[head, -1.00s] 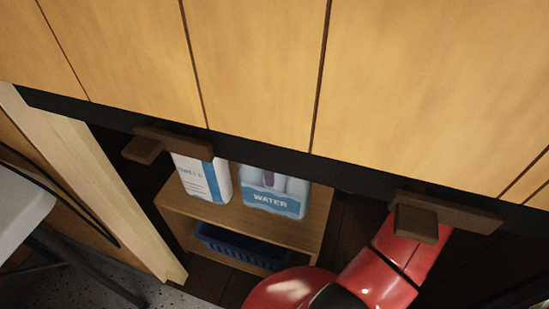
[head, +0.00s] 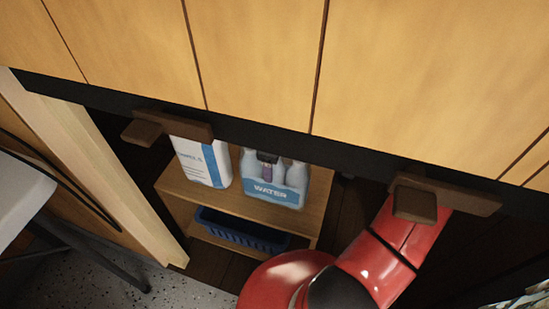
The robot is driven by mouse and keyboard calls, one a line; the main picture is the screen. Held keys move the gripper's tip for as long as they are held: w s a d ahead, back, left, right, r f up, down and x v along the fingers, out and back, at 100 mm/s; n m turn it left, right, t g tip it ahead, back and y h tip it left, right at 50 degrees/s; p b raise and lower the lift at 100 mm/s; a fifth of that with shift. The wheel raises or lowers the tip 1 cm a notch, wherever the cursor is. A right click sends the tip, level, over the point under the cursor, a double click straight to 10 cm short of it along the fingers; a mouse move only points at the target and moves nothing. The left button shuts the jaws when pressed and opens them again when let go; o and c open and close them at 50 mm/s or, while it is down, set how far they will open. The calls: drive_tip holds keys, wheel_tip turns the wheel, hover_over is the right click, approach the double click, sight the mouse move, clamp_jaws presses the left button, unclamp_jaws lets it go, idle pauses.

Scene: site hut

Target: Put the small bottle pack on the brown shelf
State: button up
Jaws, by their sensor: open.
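A small bottle pack (head: 274,190) with a blue WATER label holds several clear bottles. It stands upright on the top board of a brown wooden shelf (head: 212,203), near its right side. A dark purple object shows among the bottle tops; I cannot tell what it is. The wood panel's lower edge is close above the pack. My red arm (head: 385,255) reaches in from the lower right, to the right of the shelf. My gripper is not in view.
A white and blue carton (head: 203,163) stands left of the pack. A blue basket (head: 242,230) sits on the lower board. Brown wooden brackets (head: 172,124) stick out from the large wood panel (head: 250,60). A grey stool or chair (head: 22,205) is at the left.

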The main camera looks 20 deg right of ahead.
wheel_tip(320, 180, up, 12)
drive_tip(key=shift+r, duration=0.1)
idle(0.5)
